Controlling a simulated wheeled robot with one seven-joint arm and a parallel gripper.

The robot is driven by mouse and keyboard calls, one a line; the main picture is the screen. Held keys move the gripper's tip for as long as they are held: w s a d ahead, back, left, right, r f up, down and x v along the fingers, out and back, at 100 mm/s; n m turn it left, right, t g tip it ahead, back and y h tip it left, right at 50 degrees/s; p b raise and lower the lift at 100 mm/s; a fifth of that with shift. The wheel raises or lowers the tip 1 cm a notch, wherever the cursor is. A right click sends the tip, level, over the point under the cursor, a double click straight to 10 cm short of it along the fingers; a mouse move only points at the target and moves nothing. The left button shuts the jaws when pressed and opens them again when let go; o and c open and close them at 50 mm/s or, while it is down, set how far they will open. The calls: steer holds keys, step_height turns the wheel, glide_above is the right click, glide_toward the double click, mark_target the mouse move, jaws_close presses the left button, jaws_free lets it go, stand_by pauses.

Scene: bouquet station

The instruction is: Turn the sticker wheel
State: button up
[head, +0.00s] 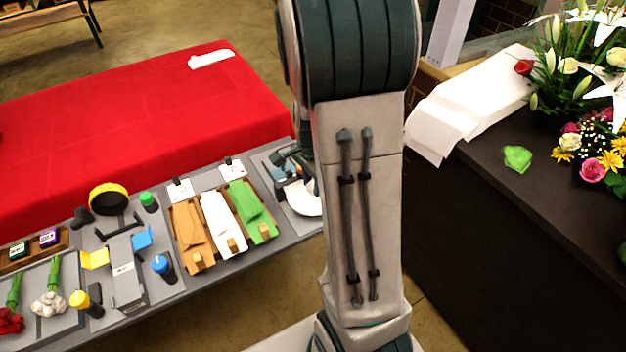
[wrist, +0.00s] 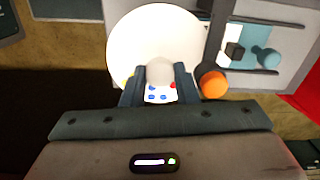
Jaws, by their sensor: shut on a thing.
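The sticker wheel (wrist: 130,35) is a large white disc below my gripper in the wrist view. In the head view part of the wheel (head: 306,202) shows at the right end of the grey bench, partly hidden by my arm. My gripper (wrist: 160,78) is shut on a pale rounded knob (wrist: 160,70) over the near part of the disc. Small red and blue stickers (wrist: 158,94) show just below the knob, and a bit of yellow shows by the left finger. In the head view my gripper (head: 287,162) is small and partly hidden behind my arm.
An orange round part (wrist: 214,84) and a dark bar stand close right of my gripper. Three trays of brown, white and green sheets (head: 222,222) lie left of the wheel. A red-covered table (head: 130,110) stands behind; a dark counter (head: 480,170) with flowers is right.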

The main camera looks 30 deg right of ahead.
stand_by(0.3)
steer(key=o, duration=1)
